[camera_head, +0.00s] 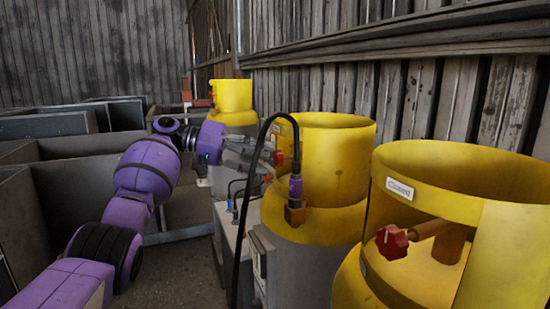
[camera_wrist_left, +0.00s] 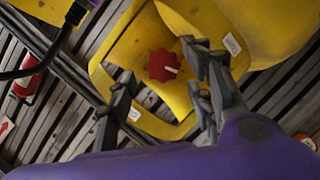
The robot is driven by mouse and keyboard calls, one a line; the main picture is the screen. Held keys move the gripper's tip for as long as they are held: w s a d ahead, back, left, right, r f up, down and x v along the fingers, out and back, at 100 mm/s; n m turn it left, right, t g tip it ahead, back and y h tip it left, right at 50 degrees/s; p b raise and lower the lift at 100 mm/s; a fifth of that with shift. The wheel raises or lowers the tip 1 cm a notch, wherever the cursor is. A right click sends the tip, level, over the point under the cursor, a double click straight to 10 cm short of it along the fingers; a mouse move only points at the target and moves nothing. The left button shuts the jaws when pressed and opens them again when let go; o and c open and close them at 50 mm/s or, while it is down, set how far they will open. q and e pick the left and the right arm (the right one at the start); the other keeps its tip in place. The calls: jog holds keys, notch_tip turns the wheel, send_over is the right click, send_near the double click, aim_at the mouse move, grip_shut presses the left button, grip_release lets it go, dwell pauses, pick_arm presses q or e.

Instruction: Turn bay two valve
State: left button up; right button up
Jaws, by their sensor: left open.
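Three yellow-collared cylinders run along the wall: a far one (camera_head: 232,95), a middle one (camera_head: 335,150) and a near one (camera_head: 470,175). The middle one has a red valve knob (camera_head: 279,158) at its collar opening. My left gripper (camera_head: 262,158) is open beside this knob. In the left wrist view, a red star-shaped knob (camera_wrist_left: 160,66) with a white pointer lies between the spread fingers (camera_wrist_left: 157,62), inside a yellow collar (camera_wrist_left: 125,52). I cannot tell whether the fingers touch it. The near cylinder has its own red knob (camera_head: 391,242) and a label (camera_head: 400,189) reading "Closed". My right gripper is out of view.
A black cable (camera_head: 243,200) arches in front of the middle cylinder to a purple connector (camera_head: 296,188). A grey box (camera_head: 232,235) stands left of it. Dark open bins (camera_head: 60,165) fill the left. A plank wall (camera_head: 400,95) closes off the back.

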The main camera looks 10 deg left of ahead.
pick_arm(q)
jog(key=v, duration=0.7)
jog(key=shift+a, duration=0.25)
